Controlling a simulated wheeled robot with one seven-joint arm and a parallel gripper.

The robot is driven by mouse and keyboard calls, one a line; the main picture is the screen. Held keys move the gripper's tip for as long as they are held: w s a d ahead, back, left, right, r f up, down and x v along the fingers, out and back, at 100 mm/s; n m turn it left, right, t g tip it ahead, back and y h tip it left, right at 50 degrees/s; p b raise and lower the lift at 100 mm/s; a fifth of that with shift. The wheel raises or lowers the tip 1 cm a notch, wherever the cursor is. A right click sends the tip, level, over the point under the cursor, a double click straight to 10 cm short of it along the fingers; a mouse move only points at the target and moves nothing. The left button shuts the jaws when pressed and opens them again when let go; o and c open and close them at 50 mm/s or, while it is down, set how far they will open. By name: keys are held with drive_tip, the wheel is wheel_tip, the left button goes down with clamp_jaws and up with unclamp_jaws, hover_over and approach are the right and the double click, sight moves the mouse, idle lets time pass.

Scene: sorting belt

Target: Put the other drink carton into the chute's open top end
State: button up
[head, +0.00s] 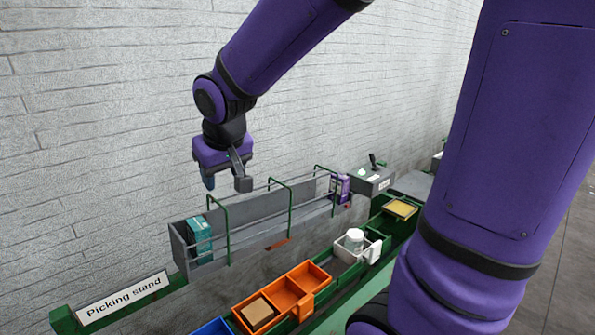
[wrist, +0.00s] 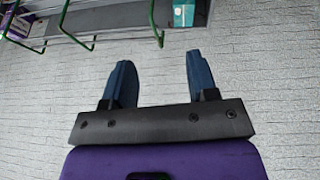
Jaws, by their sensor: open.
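My gripper (head: 226,183) hangs open and empty above the grey trough with green hoops (head: 262,222), which looks like the chute. Its two blue fingers also show apart in the wrist view (wrist: 159,64), with only the wall between them. A teal carton (head: 201,238) stands inside the trough's left end, below and left of my gripper. In the wrist view the teal carton (wrist: 184,12) is cut off by the top edge. A purple carton (head: 341,188) stands at the trough's right end, partly behind a hoop.
In front are an orange tray (head: 303,290) with a tan block (head: 257,314), a blue tray (head: 213,327), a white jar (head: 354,239) in a white tray, and a yellow item (head: 400,208). A control box (head: 373,181) stands behind. A "Picking stand" sign (head: 123,297) is at left.

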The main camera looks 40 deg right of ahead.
drive_tip(key=s+d+r, duration=0.1)
drive_tip(key=s+r, duration=0.2)
drive_tip(key=s, duration=0.6)
drive_tip(key=s+d+r+y, duration=0.1)
drive_tip(key=s+d+r, duration=0.1)
drive_tip(key=s, duration=0.7)
drive_tip(key=shift+s+d+r, duration=0.25)
drive_tip(key=shift+s+r, duration=0.15)
drive_tip(key=shift+r, duration=0.05)
